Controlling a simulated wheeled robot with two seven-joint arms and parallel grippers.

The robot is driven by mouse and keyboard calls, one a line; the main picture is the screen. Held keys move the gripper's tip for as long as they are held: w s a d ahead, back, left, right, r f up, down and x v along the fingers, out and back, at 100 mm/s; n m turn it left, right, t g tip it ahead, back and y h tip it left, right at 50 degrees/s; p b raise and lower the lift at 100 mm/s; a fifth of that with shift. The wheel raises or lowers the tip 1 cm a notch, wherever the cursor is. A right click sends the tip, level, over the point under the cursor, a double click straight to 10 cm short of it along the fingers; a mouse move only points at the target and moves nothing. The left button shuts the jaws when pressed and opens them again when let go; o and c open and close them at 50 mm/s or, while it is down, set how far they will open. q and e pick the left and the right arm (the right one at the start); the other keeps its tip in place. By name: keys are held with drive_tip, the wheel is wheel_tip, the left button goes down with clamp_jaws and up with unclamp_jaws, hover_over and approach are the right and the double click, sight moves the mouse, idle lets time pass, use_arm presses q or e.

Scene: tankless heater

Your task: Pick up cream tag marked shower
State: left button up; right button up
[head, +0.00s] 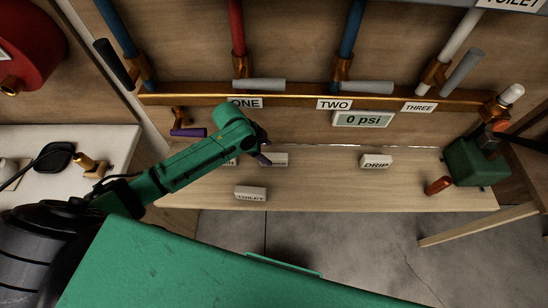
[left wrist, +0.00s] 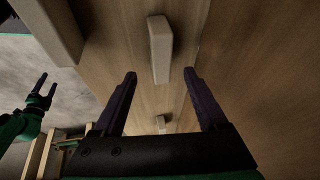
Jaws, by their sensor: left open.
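A cream tag (head: 275,159) lies on the wooden bench top just by my left gripper (head: 264,152); its lettering is partly covered and too small to read surely. My left gripper is open and empty. In the left wrist view a cream block-like tag (left wrist: 160,45) lies ahead, lined up with the gap between the left fingers (left wrist: 160,80), apart from them. A TOILET tag (head: 250,194) lies nearer the bench's front edge, and a DRIP tag (head: 376,161) lies to the right. Another tag is mostly hidden behind my left arm. My right gripper (left wrist: 42,90) shows open and empty in the left wrist view.
A copper manifold (head: 300,98) with grey-handled valves and a 0 psi display (head: 362,119) stands behind the bench (head: 330,188). A green box (head: 474,160) and a red-brown cylinder (head: 438,186) are at right. The bench between the tags and DRIP is clear.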

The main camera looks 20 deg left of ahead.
sight(272, 157)
use_arm(q)
drive_tip(key=x, duration=0.4)
drive_tip(key=shift+w+f, duration=0.25)
drive_tip(key=shift+f, duration=0.2)
drive_tip(key=shift+f, duration=0.25)
clamp_jaws()
